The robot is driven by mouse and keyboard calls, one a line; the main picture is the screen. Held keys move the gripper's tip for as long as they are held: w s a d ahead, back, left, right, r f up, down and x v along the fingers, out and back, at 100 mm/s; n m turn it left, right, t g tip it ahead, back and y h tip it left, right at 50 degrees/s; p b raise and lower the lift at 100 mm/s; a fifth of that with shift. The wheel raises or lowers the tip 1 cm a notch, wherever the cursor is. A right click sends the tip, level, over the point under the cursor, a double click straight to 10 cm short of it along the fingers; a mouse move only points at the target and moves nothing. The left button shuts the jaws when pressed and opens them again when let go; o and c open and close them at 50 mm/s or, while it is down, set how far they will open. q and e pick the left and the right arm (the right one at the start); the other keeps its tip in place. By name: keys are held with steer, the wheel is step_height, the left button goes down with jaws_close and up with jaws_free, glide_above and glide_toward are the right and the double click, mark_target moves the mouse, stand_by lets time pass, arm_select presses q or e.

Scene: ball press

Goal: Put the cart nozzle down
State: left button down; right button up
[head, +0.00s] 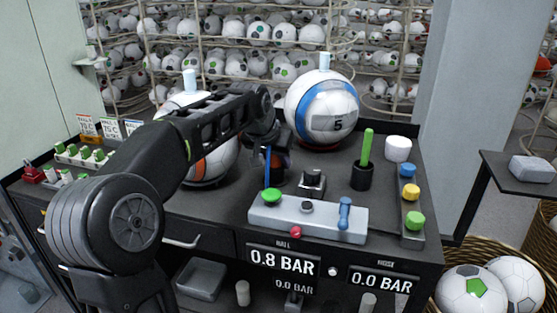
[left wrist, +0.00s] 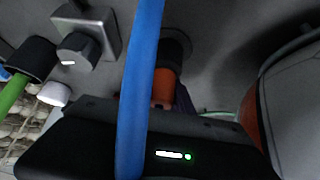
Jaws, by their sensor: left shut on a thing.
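My left gripper (head: 272,148) points down over the bench, between the two balls and behind the grey control panel. It is shut on the cart nozzle, whose orange body (left wrist: 165,84) shows in the left wrist view beyond the gripper housing. The nozzle's far end is against or in a dark round fitting (left wrist: 176,46); I cannot tell how far it is seated. The blue hose (left wrist: 140,90) runs across the wrist view and shows as a thin blue line beside the gripper in the head view (head: 267,165). My fingertips are mostly hidden. My right gripper is not in view.
The ball marked 5 (head: 323,108) stands behind the gripper, another ball (head: 215,160) left of it. Right are a small knob block (head: 312,182), a black cup (head: 361,176) with a green stick, and a white cylinder (head: 398,149). The control panel (head: 308,220) reads 0.8 BAR below.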

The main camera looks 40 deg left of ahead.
arm_select(q)
steer(key=shift+f, duration=0.15)
steer(key=c, duration=1.1)
jaws_free()
steer(key=shift+c, duration=0.2)
steer(key=v, duration=1.2)
